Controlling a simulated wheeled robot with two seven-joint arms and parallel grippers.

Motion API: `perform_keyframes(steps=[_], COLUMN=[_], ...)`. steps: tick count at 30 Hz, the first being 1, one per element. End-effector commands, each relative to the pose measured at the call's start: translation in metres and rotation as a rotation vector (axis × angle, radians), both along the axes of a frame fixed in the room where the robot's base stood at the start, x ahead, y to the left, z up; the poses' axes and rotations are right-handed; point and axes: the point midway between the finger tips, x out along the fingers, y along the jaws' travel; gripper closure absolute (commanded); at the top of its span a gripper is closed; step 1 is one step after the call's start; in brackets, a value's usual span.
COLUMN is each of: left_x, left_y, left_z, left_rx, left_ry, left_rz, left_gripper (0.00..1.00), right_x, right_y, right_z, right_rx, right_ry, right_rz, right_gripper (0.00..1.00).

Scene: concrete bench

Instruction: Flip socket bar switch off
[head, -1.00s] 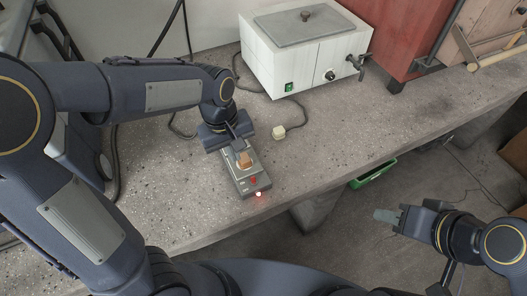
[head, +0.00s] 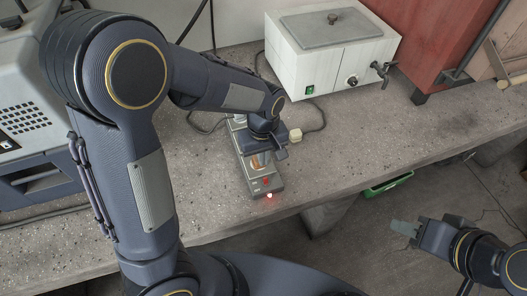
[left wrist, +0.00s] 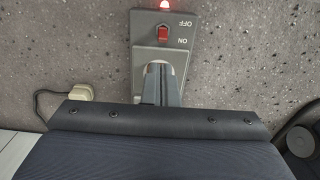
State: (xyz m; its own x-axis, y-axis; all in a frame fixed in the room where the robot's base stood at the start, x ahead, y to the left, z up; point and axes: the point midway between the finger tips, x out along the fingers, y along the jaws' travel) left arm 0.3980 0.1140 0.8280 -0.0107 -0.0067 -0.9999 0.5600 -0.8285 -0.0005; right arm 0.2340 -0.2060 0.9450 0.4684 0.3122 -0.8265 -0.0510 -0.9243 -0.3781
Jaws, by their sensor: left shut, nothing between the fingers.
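The grey socket bar (head: 254,176) lies on the concrete bench near its front edge. Its red switch (head: 266,181) sits at the near end, and a red light glows beside that end. In the left wrist view the red switch (left wrist: 163,34) lies between the OFF and ON labels. My left gripper (head: 264,160) is shut and empty over the bar, a little behind the switch; its fingers (left wrist: 160,72) show in the left wrist view. They cover part of the bar. My right gripper (head: 408,229) is off the bench at the right; its jaw state is unclear.
A white box with a lid and tap (head: 335,52) stands at the back. A pale plug (head: 295,135) with a cord lies right of the bar. A grey machine (head: 28,120) stands at the left.

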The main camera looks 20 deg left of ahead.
Motion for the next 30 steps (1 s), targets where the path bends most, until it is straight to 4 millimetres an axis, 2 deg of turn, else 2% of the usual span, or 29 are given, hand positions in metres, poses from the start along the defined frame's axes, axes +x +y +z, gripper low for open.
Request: perform_keyframes(steps=[1,3,10,30], left_x=[-0.001,-0.001,-0.001,0.001], left_y=[0.001,0.0,0.0,-0.001], left_z=[-0.012,-0.025,-0.05,-0.053], left_rx=[0.002,0.002,0.001,-0.001], left_ry=[0.005,0.005,0.001,-0.001], left_rz=[0.001,0.001,0.0,0.0], left_gripper=[1.0,1.0,1.0,1.0], right_x=[0.0,0.0,0.0,0.0], right_y=[0.0,0.0,0.0,0.0], right_z=[-0.003,-0.004,-0.007,-0.007], right_rx=[0.0,0.0,0.0,0.0], right_ry=[0.0,0.0,0.0,0.0], right_rz=[0.0,0.0,0.0,0.0], right_gripper=[0.64,0.64,0.64,0.64])
